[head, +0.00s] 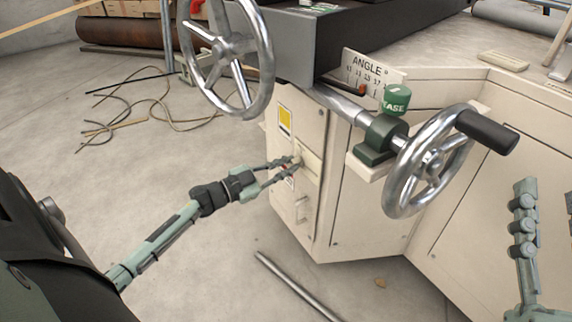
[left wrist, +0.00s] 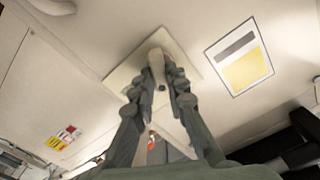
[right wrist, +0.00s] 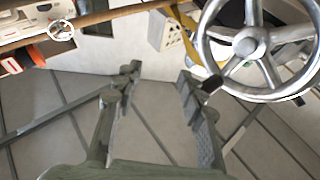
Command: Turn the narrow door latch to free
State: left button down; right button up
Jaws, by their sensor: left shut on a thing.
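The narrow door (head: 314,228) is the slim cream panel at the left end of the machine cabinet, with a yellow label and a pull handle. Its latch (head: 298,158) is a small cream piece, partly hidden by my fingers. In the left wrist view the latch (left wrist: 156,61) stands out from a pale square plate (left wrist: 124,76). My left gripper (head: 291,163) reaches it from the left, with both fingertips closed around the latch, one on each side. My right gripper (right wrist: 158,78) is open and empty; part of it shows at the head view's right edge (head: 525,225).
A large handwheel (head: 228,47) hangs above the left arm. A second handwheel (head: 434,163) with a black grip juts out right of the narrow door. A metal bar (head: 296,285) lies on the floor below. Cables (head: 160,112) lie on open floor at left.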

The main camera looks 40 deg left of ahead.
pick_arm(q)
jog(key=m, duration=0.3)
jog(key=shift+d+f+m+b, duration=0.15)
jog(key=shift+m+b, duration=0.5)
jog(key=shift+m, duration=1.75)
jog(key=shift+a+f+m+b, duration=0.1)
jog(key=shift+m+b, duration=0.55)
jog(key=shift+m, duration=1.75)
pick_arm(e)
jog(key=shift+s+d+r+t, duration=0.3)
jog(key=shift+s+r+t, duration=0.15)
jog(key=shift+r+t, duration=0.25)
jog(key=shift+s+d+r+t, duration=0.35)
jog(key=shift+s+r+t, duration=0.1)
jog(key=shift+r+t, duration=0.2)
jog(key=shift+s+d+r+t, duration=0.3)
jog(key=shift+s+r+t, duration=0.15)
jog(key=shift+r+t, duration=0.25)
pick_arm(q)
jog(key=c, duration=1.5)
grip_release()
jog(key=shift+c, duration=0.2)
jog(key=shift+s, duration=0.1)
